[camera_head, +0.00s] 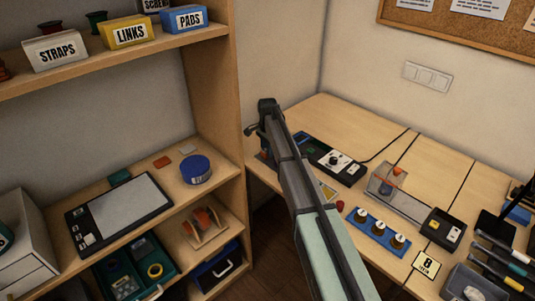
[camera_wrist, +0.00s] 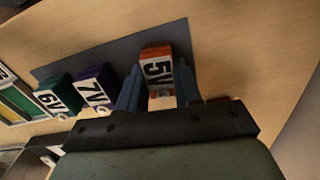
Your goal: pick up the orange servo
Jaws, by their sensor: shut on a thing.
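The orange servo (camera_wrist: 157,52) has a white label reading 5V and is in the middle of the wrist view. My gripper (camera_wrist: 158,82) has its two blue fingers on either side of it, shut on it. The servo is over the dark mat (camera_wrist: 110,50); I cannot tell whether it still touches it. A purple servo marked 7V (camera_wrist: 97,88) and a green servo marked 6V (camera_wrist: 52,97) are to its left, apart from the fingers. In the head view my arm covers most of this spot, and the servo cannot be made out clearly.
The wooden desk (camera_head: 318,110) carries a black device with a dial (camera_head: 335,160), a clear-sided box (camera_head: 400,200) and a blue block with several knobs (camera_head: 378,232). A shelf unit (camera_head: 225,160) stands close on the left. Bare wood lies beyond the mat in the wrist view.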

